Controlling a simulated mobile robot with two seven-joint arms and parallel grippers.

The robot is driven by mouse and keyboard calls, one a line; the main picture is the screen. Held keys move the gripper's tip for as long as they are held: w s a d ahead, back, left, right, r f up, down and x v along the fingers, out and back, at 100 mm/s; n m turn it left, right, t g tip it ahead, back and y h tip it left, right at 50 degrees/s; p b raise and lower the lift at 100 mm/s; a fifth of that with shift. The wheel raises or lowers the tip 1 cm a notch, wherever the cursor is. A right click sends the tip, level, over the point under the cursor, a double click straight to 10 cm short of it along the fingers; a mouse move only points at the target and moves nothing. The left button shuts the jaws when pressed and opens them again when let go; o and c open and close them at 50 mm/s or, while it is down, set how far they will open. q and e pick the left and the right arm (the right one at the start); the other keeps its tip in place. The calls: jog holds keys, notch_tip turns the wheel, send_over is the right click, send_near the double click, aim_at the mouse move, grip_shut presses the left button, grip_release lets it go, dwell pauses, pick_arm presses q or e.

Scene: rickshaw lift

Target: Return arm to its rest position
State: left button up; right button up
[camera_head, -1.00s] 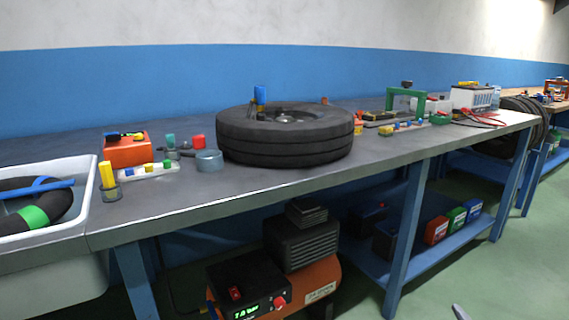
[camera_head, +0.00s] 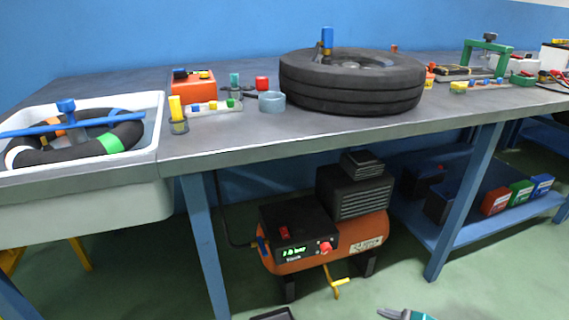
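No whole arm or gripper shows in the head view. A small grey and teal piece (camera_head: 405,314) pokes in at the bottom edge, right of the middle. It may be the tip of my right gripper, but too little shows to tell whether it is open or shut. My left gripper is not recognisable in view.
A grey workbench (camera_head: 230,142) carries a large tire (camera_head: 350,92), an orange box (camera_head: 193,87) and small parts. A white basin (camera_head: 95,200) at left holds an inner tube (camera_head: 75,153). An orange compressor (camera_head: 350,240) stands below. Green floor in front is mostly clear.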

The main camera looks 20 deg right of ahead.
jog(key=w+a+r+m+t+y, duration=0.1)
jog(key=a+r+m+t+y, duration=0.1)
jog(key=a+m, duration=0.95)
pick_arm(q)
jog(key=s+a+r+y+p, duration=0.1)
jog(key=a+r+p, duration=0.1)
jog(key=r+p, duration=0.5)
jog(key=s+a+r+p, duration=0.1)
jog(key=r+p, duration=0.6)
jog(key=p, duration=0.8)
jog(key=shift+s+a+r+y, duration=0.2)
jog(key=shift+a+y, duration=0.2)
jog(key=shift+a, duration=0.45)
pick_arm(e)
notch_tip(320, 180, up, 14)
jog(key=s+d+n+h, duration=0.2)
jog(key=n, duration=0.1)
jog(key=shift+s+f, duration=0.15)
